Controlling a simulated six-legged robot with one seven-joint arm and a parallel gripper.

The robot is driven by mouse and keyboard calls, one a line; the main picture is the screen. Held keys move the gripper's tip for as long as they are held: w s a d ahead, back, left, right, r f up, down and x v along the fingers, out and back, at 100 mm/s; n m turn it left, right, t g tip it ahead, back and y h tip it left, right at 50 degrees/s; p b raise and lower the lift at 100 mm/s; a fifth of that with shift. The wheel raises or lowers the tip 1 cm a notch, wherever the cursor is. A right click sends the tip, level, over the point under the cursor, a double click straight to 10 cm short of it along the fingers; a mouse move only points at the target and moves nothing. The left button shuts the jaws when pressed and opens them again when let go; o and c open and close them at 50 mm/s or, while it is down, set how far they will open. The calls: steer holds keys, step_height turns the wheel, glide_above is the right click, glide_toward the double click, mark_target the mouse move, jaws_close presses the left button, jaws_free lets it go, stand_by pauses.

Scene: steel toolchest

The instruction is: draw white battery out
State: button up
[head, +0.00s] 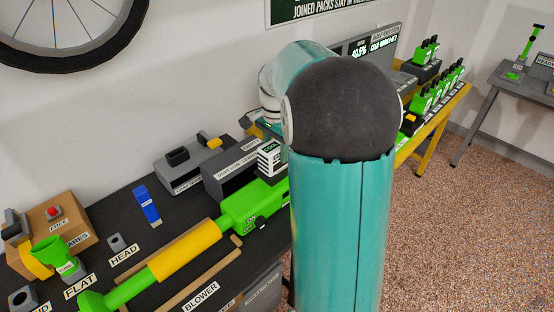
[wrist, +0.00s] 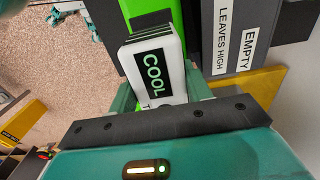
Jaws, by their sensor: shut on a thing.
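The white battery (wrist: 155,68) has a dark label reading "COOL" in the wrist view. In the head view the white battery (head: 269,158) stands at the rear end of the green and yellow blower (head: 186,249), which lies on the dark bench. My gripper (wrist: 160,97) is shut on the battery, a teal finger at either side of it. The green blower body (wrist: 145,12) shows just beyond the battery. Whether the battery is still seated in the blower cannot be told.
A grey box (wrist: 236,42) labelled "EMPTY LEAVES HIGH" stands close beside the battery. A grey charger-like unit (head: 190,164), a blue item (head: 146,206) and a green funnel (head: 53,255) are on the bench. Several green batteries (head: 436,92) stand on a yellow-edged bench behind my arm.

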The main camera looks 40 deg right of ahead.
steer(key=shift+r, duration=0.5)
steer(key=shift+r, duration=1.95)
steer(key=shift+s, duration=0.1)
